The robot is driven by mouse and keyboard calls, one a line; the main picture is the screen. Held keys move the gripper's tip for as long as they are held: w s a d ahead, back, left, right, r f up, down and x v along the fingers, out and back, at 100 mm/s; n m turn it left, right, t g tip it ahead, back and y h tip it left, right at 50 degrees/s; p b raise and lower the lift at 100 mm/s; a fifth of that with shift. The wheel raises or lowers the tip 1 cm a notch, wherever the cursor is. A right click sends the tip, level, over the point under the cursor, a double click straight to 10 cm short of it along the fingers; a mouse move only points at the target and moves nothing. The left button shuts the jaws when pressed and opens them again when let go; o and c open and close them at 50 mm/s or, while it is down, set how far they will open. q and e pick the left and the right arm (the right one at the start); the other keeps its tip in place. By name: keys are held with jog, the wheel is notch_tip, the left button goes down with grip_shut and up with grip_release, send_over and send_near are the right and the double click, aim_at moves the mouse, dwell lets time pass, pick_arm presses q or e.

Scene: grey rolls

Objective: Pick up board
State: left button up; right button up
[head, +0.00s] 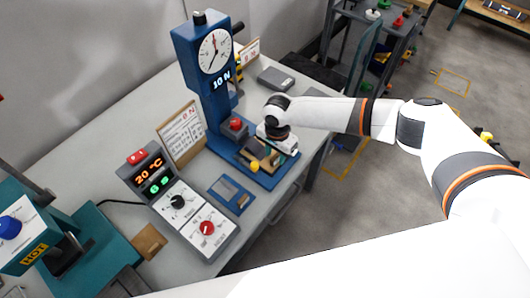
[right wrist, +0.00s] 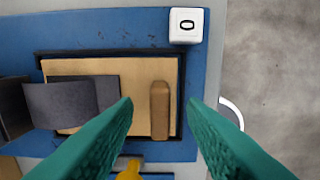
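The board is a flat tan plate (right wrist: 140,70) lying in a dark-edged recess of the blue press base (right wrist: 110,22). An upright brown grip block (right wrist: 160,110) stands at its right end, and a dark grey strip (right wrist: 65,105) lies over its left part. My right gripper (right wrist: 160,103) is open, its teal fingers apart on either side of the grip block, and nothing shows held. In the head view my right gripper hangs over the press base and partly hides the board (head: 262,155). My left gripper is not in view.
The blue press (head: 205,75) with a dial rises just behind my right gripper. A control box (head: 180,205), a blue-grey plate (head: 230,192) and a teal HOT machine (head: 60,250) stand to the left. A yellow knob (head: 254,167) sits at the base's front.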

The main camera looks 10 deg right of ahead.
jog(key=shift+f, duration=0.85)
jog(key=shift+c, duration=0.6)
grip_shut()
